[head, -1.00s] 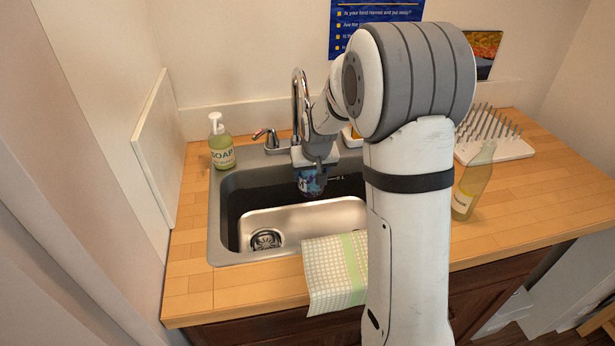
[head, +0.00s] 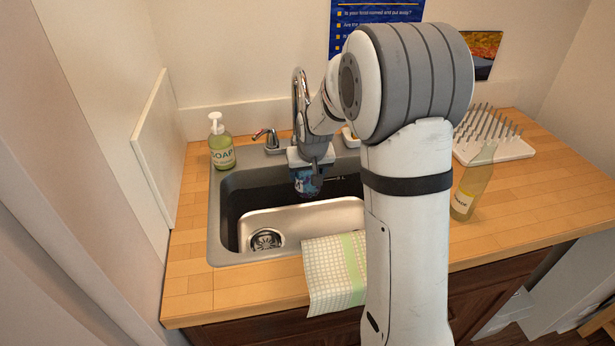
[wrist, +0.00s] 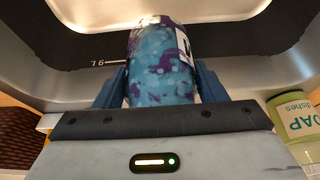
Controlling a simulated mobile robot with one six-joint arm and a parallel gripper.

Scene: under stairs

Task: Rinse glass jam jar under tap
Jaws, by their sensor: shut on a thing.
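My gripper (head: 306,168) is shut on the jam jar (head: 308,184) and holds it over the back part of the sink (head: 228,205). In the wrist view the jar (wrist: 160,62), with a mottled blue and purple surface, sits between my two blue fingers (wrist: 162,86). The chrome tap (head: 299,95) rises behind the sink, just behind my wrist, which hides part of it. No water stream is visible. A tap lever (head: 265,134) stands to the left of the tap.
A soap bottle (head: 221,148) stands left of the sink; it also shows in the wrist view (wrist: 296,118). A checked cloth (head: 335,270) hangs over the front edge. A yellowish bottle (head: 472,185) and a drying rack (head: 495,148) stand at the right. The right counter is mostly clear.

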